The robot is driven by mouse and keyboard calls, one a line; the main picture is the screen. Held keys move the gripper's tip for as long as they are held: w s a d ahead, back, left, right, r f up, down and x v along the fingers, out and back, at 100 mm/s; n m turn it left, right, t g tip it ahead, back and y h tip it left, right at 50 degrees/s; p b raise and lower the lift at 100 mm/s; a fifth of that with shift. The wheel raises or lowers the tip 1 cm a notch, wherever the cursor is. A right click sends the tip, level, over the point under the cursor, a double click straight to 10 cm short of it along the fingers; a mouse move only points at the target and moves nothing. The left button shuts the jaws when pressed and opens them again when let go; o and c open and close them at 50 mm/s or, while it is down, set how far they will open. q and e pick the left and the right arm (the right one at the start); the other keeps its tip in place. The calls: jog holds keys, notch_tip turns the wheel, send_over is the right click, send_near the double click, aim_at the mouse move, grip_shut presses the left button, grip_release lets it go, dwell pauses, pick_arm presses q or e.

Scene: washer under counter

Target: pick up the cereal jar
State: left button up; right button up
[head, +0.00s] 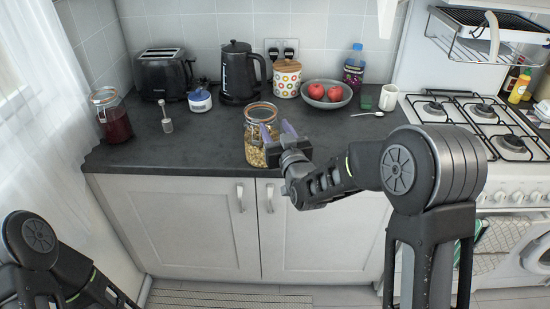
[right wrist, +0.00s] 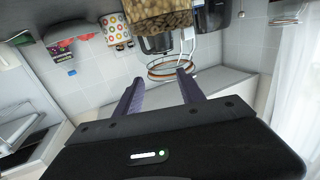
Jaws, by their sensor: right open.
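The cereal jar (head: 253,147) is a clear glass jar with a wire-clasp lid, upright near the counter's front edge and partly full of cereal. My right gripper (head: 277,131) is open at the jar's right side, its purple fingers near the upper part, partly covering it. In the right wrist view, which is upside down, the cereal jar (right wrist: 160,22) is just ahead of the open fingers of the right gripper (right wrist: 159,82). Its lid rings show near the fingertips. I cannot tell whether they touch. My left arm shows at the lower left; its gripper is out of view.
Behind the jar stand a black kettle (head: 238,75), a patterned canister (head: 286,80) and a bowl of red fruit (head: 327,95). A jar of dark red contents (head: 114,122) and a toaster (head: 166,74) are left. The stove (head: 470,112) is right.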

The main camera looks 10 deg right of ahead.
jog(key=o, duration=1.1)
jog(key=shift+a, duration=0.1)
jog(key=shift+s+f+b, duration=0.15)
jog(key=shift+s+b, duration=0.3)
jog(key=shift+s, duration=0.25)
jog(key=s, duration=0.2)
jog(key=s+b, duration=0.1)
jog(key=s, duration=0.1)
jog(key=s+b, duration=0.1)
jog(key=s, duration=0.1)
jog(key=shift+r, duration=0.35)
jog(key=shift+c, duration=0.4)
